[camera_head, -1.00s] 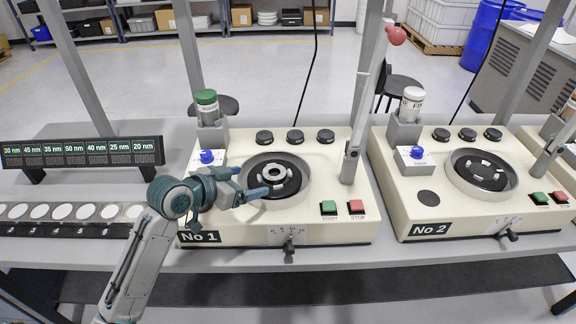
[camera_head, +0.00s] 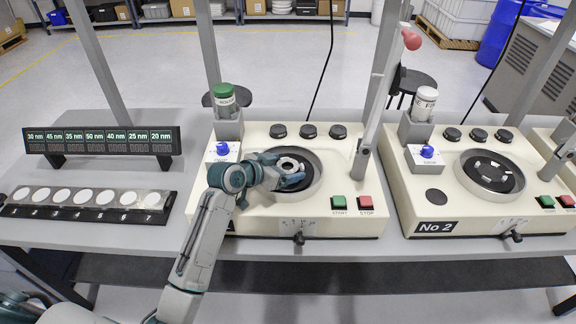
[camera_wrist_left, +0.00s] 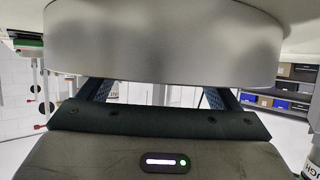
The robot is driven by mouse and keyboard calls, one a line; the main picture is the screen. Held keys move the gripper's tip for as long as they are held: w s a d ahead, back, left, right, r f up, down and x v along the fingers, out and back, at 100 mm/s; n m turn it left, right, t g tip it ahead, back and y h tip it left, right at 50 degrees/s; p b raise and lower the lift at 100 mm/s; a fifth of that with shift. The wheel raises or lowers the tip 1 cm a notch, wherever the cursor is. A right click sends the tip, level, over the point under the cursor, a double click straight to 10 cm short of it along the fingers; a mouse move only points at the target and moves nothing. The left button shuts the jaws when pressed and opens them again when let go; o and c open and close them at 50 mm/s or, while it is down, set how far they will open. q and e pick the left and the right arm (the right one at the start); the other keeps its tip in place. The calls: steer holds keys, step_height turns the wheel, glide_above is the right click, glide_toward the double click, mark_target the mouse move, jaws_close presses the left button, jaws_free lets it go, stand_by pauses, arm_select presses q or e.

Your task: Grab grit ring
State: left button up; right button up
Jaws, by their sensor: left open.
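The grit ring, a light grey ring (camera_head: 291,162), sits on the dark round plate (camera_head: 312,166) of the cream machine at the left. It also shows in the left wrist view as a large curved grey wall (camera_wrist_left: 165,45) filling the upper middle. My left gripper (camera_head: 291,171) is open, low over the plate, with its fingers at the ring and partly hiding it. In the wrist view its fingers reach up on both sides behind the wall, tips hidden. I cannot tell whether they touch it. My right gripper is not in view.
A second cream machine labelled No 2 (camera_head: 437,227) stands at the right. A slanted lever arm (camera_head: 375,100) rises right of the plate. A green-capped bottle (camera_head: 224,100) stands behind my left wrist. A row of white discs (camera_head: 62,196) and a display (camera_head: 100,141) are at the left.

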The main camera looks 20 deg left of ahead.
arm_select(q)
steer(key=shift+c, duration=0.7)
steer(key=c, duration=1.1)
steer(key=shift+r, duration=0.1)
steer(key=shift+c, duration=0.3)
steer(key=shift+r, duration=0.1)
